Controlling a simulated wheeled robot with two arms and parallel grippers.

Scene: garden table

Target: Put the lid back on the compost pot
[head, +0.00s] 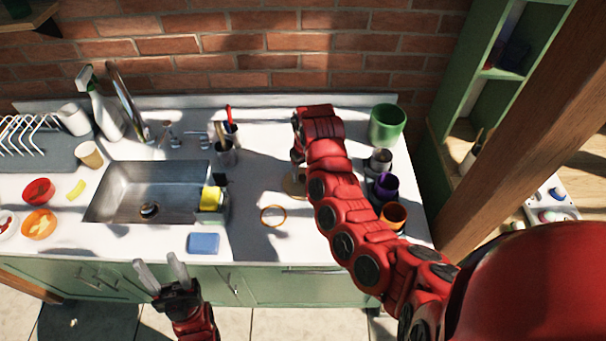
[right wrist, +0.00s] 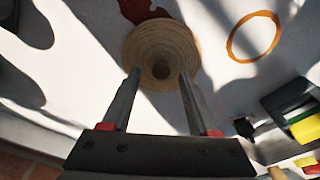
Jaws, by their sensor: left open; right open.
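A round, pale wooden lid (right wrist: 140,45) with a darker knob (right wrist: 161,70) lies on the white counter. In the head view its edge (head: 290,186) shows, partly hidden by my right arm. My right gripper (right wrist: 158,74) is open above the lid, its fingers to either side of the knob in the wrist picture and not closed on it. A green pot (head: 388,125), the likely compost pot, stands at the counter's back right with no lid on it. My left gripper (head: 162,270) is open and empty in front of the counter's front edge.
An orange ring (head: 273,215) lies near the lid. Dark, purple and orange-rimmed cups (head: 396,215) line the right side below the green pot. The sink (head: 135,190) with a yellow item (head: 211,197) and a blue sponge (head: 204,243) are left. Utensil holders stand behind.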

